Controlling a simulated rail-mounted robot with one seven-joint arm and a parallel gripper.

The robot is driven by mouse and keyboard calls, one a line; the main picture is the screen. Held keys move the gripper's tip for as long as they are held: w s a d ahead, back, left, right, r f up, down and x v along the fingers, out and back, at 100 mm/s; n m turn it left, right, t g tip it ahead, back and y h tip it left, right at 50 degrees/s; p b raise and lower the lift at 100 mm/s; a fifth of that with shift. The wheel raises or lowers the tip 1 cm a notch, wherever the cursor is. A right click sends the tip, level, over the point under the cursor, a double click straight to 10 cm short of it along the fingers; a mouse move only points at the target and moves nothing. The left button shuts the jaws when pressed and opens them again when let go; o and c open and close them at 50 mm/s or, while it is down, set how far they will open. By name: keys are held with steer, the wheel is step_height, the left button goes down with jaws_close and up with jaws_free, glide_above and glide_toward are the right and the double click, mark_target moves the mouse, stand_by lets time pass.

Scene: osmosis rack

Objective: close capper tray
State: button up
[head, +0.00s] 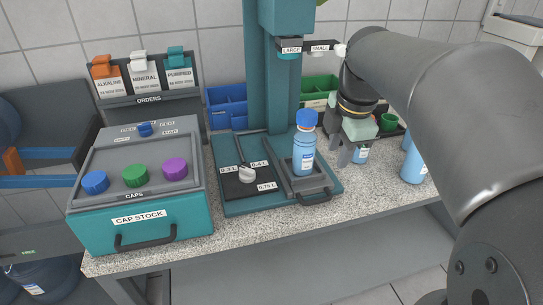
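The capper (265,80) is a teal machine with a column and a base plate on the counter. Its grey tray (325,183) sits at the front right of the base, with a dark handle (315,196) at its front edge. A blue bottle (303,152) with a blue cap stands upright in the tray. The tray lies forward of the column, with grey rail behind it. My gripper (352,158) points down to the right of the bottle, apart from the handle. Its fingers look spread with nothing between them; the far finger is partly hidden.
Capper heads labelled LARGE and SMALL (305,47) hang above the bottle. A cap stock box (140,200) stands left, with an orders rack (147,98) behind it. Blue bottles (413,160) stand right, partly behind my arm. Blue (227,107) and green bins are at the back.

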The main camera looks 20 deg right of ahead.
steer(key=b, duration=0.2)
glide_toward(322, 199)
steer(key=f, duration=0.2)
steer(key=w+f, duration=0.1)
steer(key=f, duration=0.4)
steer(key=shift+w+f, duration=0.2)
steer(key=shift+f, duration=0.2)
jaws_close()
